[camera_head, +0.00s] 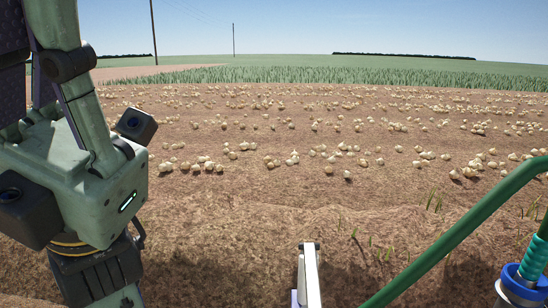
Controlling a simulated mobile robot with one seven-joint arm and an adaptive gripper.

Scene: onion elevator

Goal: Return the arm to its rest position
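Green and dark jointed parts (85,165), which look like my arm, fill the left side of the view. A boxy green section carries black camera-like blocks and a small lit strip. Below it a dark ribbed collar with a yellow ring leads down past the bottom edge. My gripper's fingers do not show, so what they do or hold is hidden.
Brown soil (250,220) with many scattered pale onions lies ahead. A green curved pipe (455,238) crosses the lower right, beside a blue-collared fitting (525,283). A pale upright bar (311,275) stands at the bottom middle. Poles and green crops are far off.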

